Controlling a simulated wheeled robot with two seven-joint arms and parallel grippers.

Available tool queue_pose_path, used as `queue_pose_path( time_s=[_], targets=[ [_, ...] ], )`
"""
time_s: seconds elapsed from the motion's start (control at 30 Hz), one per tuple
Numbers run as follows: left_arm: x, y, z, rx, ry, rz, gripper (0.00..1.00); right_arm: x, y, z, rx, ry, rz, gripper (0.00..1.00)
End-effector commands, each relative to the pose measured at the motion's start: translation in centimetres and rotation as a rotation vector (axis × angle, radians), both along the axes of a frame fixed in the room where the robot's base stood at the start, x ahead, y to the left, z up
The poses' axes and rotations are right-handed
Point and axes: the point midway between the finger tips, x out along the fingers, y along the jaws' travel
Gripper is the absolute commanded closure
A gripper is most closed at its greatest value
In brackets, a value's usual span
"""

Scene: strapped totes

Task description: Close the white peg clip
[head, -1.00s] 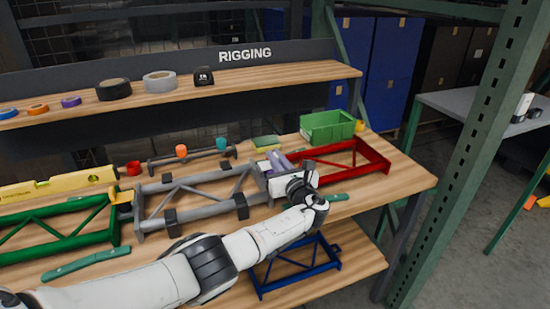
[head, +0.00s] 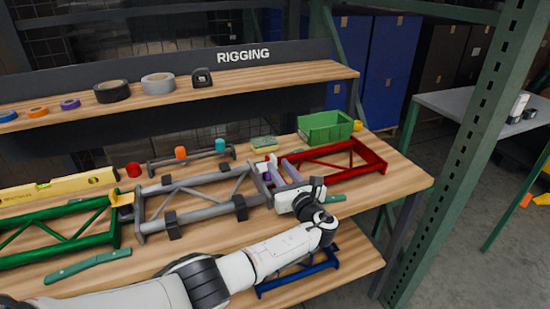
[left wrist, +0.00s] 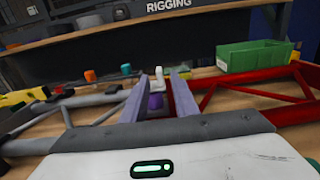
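The white peg clip (head: 272,159) is a small white piece at the joint between the grey frame (head: 205,191) and the red frame (head: 350,172). In the left wrist view the white piece (left wrist: 159,78) stands up, with a purple part (left wrist: 156,101) below it. My left gripper (head: 279,166) has its two lilac fingers pointing toward the clip from the front. In the left wrist view its fingers (left wrist: 163,77) are apart, and the clip shows in the gap between them. I cannot tell whether they touch it. My right gripper is not in view.
A green bin (head: 325,127) stands behind the red frame. A green frame (head: 60,232) and a yellow level (head: 58,187) lie at the left. A blue frame (head: 300,273) is on the lower shelf. Orange (head: 181,153) and teal (head: 220,145) pegs stand at the back.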

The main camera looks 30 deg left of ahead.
Motion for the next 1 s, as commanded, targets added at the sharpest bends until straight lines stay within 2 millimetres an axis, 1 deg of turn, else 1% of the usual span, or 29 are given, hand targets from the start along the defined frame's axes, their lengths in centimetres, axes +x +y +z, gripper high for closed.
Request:
queue_pose_path(
  time_s=[0.03, 0.1, 0.2, 0.3, 0.47, 1.0],
  targets=[
    [-0.7, -0.9, 0.1, -0.002, 0.001, -0.002, 0.73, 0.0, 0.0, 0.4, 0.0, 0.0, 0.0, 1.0],
    [-1.6, -1.9, 0.0, -0.001, 0.001, -0.002, 0.73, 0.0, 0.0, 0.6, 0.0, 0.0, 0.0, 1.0],
    [-2.5, -3.0, 0.0, 0.0, 0.0, -0.002, 0.73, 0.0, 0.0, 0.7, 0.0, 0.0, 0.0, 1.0],
    [-3.1, -3.7, 0.0, 0.0, 0.0, -0.001, 0.73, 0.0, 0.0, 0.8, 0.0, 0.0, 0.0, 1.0],
    [-3.5, -4.1, 0.0, 0.001, 0.001, 0.0, 0.73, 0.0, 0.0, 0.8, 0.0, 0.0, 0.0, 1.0],
    [-3.5, -4.1, -0.1, 0.001, 0.001, 0.0, 0.73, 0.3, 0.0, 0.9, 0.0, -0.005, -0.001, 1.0]
  ],
)
